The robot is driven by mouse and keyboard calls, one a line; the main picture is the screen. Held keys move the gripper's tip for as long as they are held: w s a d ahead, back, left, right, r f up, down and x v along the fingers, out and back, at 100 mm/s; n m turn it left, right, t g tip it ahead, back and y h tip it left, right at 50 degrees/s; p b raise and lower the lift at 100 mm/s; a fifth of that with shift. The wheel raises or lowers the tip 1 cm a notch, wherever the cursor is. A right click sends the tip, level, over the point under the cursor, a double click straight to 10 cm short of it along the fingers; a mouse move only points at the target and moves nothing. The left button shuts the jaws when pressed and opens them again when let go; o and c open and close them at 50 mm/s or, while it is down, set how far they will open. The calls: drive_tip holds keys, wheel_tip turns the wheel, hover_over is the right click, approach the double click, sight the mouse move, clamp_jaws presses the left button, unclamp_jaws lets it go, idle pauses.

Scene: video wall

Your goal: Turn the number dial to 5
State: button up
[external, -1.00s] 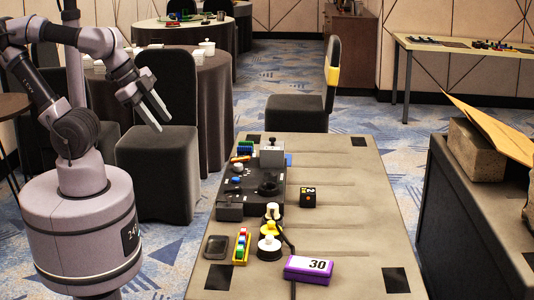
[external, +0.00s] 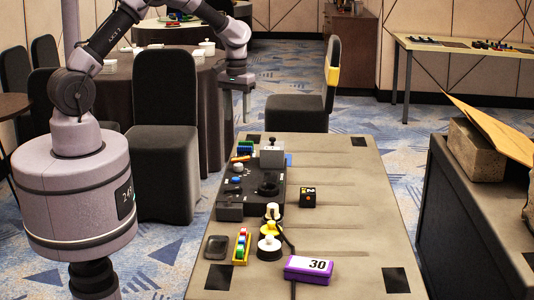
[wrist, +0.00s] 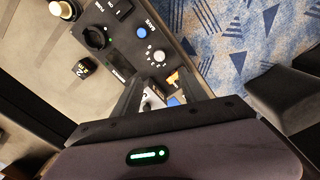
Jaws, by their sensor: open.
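A white round dial with small marks around it (wrist: 159,56) sits on the black control panel (wrist: 127,48), just beyond my fingers in the wrist view. In the external view the dial is a small pale knob (external: 237,167) on the panel's left side. Its setting is too small to read. My gripper (wrist: 160,84) is open and empty, its two dark fingers apart and pointing toward the panel's end. In the external view my gripper (external: 241,92) hangs in the air above and beyond the table's far left corner, apart from the dial.
A blue button (wrist: 142,32) and a black round knob (wrist: 95,38) share the panel. A grey box (external: 271,155) stands at its far end. A chair (external: 300,112) stands behind.

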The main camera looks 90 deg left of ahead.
sight(238, 165)
wheel_tip(238, 165, down, 17)
drive_tip(key=b, duration=0.5)
drive_tip(key=shift+d+r+b, duration=0.1)
drive_tip(key=shift+r+b, duration=0.1)
drive_tip(key=shift+b, duration=0.2)
clamp_jaws()
